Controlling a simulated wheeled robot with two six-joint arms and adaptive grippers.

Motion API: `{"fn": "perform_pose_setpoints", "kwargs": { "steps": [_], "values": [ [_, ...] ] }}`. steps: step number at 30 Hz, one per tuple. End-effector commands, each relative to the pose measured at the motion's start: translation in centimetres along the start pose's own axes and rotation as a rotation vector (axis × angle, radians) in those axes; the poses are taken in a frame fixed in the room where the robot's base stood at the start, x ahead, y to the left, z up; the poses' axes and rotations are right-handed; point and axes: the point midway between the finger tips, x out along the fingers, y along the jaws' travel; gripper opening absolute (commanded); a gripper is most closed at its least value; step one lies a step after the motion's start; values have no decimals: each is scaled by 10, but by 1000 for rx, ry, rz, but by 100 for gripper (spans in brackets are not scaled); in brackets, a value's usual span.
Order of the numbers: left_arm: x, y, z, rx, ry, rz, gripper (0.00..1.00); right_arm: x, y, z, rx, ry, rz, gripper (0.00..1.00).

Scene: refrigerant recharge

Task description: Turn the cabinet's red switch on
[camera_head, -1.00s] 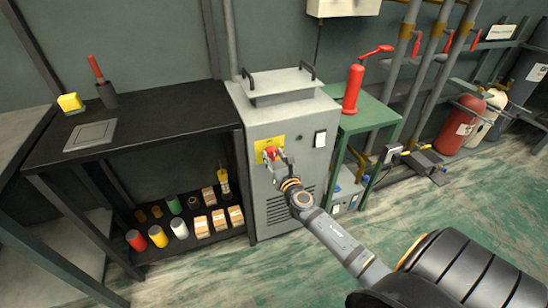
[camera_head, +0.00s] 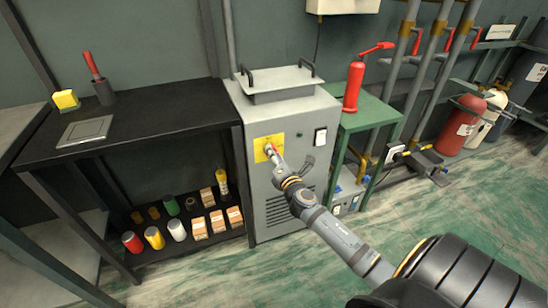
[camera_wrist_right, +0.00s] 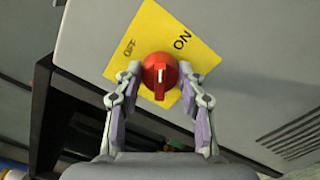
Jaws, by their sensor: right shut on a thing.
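The grey cabinet (camera_head: 262,122) stands in the middle of the head view, with a yellow plate (camera_head: 259,155) on its front. The red switch (camera_wrist_right: 160,68) is a round knob on that plate. In the right wrist view, OFF is printed at its upper left and ON at its upper right. The knob's white line stands upright in that picture, between the two words. My right gripper (camera_wrist_right: 160,78) is shut on the knob, one finger on each side. In the head view the right gripper (camera_head: 270,152) hides most of the knob. My left gripper is not in view.
A white rocker switch (camera_head: 320,137) sits right of the yellow plate. A black bench (camera_head: 150,125) stands left of the cabinet, with cans and boxes on its lower shelf. A green stand (camera_head: 369,118) with a red pump (camera_head: 353,88) is at the right.

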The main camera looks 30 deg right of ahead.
Motion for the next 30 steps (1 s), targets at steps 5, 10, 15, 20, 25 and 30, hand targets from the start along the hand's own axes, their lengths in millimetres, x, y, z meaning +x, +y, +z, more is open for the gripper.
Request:
{"fn": "perform_pose_setpoints", "kwargs": {
  "steps": [5, 10, 15, 20, 25, 30],
  "values": [
    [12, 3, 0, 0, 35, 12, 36, 0, -2, -1, 165, 0, 0, 8],
    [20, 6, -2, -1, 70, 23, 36, 0, -4, -1, 314, 0, -1, 8],
    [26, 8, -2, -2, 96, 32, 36, 0, -4, -1, 439, 0, -1, 8],
    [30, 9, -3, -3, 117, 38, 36, 0, -4, -1, 527, 0, -1, 8],
    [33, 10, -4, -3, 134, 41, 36, 0, -4, -1, 589, 0, -2, 8],
    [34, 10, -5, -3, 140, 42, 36, 0, -4, -1, 619, -1, -2, 8]
  ]
}}
